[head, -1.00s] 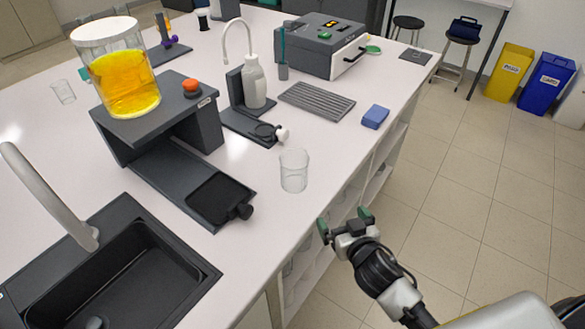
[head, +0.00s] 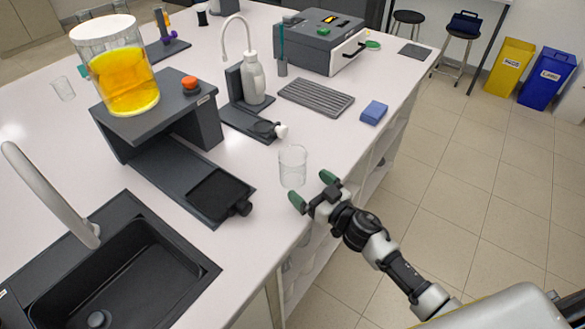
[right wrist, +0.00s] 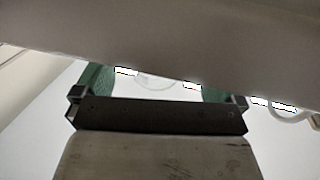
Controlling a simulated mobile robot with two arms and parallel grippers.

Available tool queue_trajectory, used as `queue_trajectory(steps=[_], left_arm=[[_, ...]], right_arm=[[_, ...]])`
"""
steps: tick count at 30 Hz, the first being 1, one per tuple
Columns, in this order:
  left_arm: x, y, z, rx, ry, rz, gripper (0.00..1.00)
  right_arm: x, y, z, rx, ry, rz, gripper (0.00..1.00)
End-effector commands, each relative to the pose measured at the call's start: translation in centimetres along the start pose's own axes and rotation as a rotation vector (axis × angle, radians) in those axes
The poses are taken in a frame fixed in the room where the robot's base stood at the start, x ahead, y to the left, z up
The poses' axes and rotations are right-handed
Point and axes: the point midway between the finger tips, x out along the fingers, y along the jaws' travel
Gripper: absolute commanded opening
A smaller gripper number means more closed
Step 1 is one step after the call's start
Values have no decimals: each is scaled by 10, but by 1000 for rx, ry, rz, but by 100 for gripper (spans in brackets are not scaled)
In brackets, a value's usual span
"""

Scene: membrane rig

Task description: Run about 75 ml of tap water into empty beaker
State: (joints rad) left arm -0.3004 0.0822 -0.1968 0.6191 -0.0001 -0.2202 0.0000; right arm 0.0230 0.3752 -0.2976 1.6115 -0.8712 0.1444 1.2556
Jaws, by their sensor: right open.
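A clear, empty-looking beaker (head: 293,166) stands upright on the white bench near its front edge. My right gripper (head: 313,189) is open, its green fingertips just in front of the beaker, toward the bench edge; I cannot tell whether they touch it. In the right wrist view the green fingers (right wrist: 150,85) show at either side, with a faint curved clear rim between them, and a pale surface hides much of the view. The grey tap (head: 50,195) rises beside the black sink (head: 120,265) at the lower left. My left gripper is not in view.
A dark stand (head: 160,115) holding a jar of yellow liquid (head: 125,85) stands between sink and back. A wash bottle (head: 253,80), a blue sponge (head: 374,113), a grey rack (head: 316,97) and a grey machine (head: 320,42) stand farther back. Another clear beaker (head: 63,88) is at the far left.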

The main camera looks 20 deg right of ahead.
Motion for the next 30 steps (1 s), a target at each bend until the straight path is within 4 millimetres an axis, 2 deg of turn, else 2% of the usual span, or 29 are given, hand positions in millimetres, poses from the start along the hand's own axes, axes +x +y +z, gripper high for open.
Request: queue_trajectory(steps=[12, 20, 30], left_arm=[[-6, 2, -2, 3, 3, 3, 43], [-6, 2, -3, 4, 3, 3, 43], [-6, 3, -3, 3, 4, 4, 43]], right_arm=[[51, 2, -1, 1, 1, 1, 100], [53, 2, 0, 0, 0, 1, 100], [53, 2, 0, 0, 0, 1, 49]])
